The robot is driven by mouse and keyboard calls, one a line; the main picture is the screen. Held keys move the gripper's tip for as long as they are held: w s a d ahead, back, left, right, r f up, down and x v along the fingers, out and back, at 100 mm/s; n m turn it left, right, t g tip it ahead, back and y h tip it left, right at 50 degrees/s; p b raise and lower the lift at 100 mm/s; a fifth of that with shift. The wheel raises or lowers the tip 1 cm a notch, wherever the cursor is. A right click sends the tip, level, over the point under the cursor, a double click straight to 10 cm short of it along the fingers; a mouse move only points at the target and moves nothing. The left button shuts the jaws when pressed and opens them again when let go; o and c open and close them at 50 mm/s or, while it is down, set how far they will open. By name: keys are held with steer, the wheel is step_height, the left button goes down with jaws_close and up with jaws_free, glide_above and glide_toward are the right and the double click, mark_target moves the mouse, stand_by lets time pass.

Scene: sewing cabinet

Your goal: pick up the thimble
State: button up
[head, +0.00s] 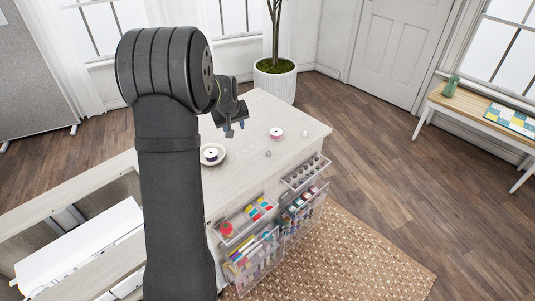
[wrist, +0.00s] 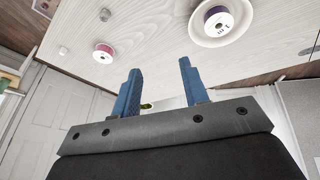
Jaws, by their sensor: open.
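My gripper (head: 232,131) is above the back part of the cabinet top, to the left of the thimble in the head view. In the wrist view its two blue fingers (wrist: 158,92) are apart with nothing held between them.
A dark spool on a white dish (head: 222,153) is at left. Clear trays (head: 305,172) hang off the front edge. A potted tree (head: 275,82) stands behind.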

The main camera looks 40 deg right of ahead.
steer(key=s+d+m, duration=0.6)
steer(key=s+d, duration=0.1)
steer(key=s, duration=0.1)
glide_above(268, 152)
steer(key=s+a, duration=0.1)
steer(key=a, duration=0.1)
steer(key=f, duration=1)
steer(key=shift+d+f, duration=0.2)
steer(key=shift+d, duration=0.05)
steer(key=shift+h, duration=0.3)
steer(key=shift+s+x, duration=0.1)
steer(key=shift+x, duration=1.25)
steer(key=shift+s+x, duration=0.15)
steer(key=shift+x, duration=1.25)
steer(key=shift+a+f, duration=0.1)
jaws_close()
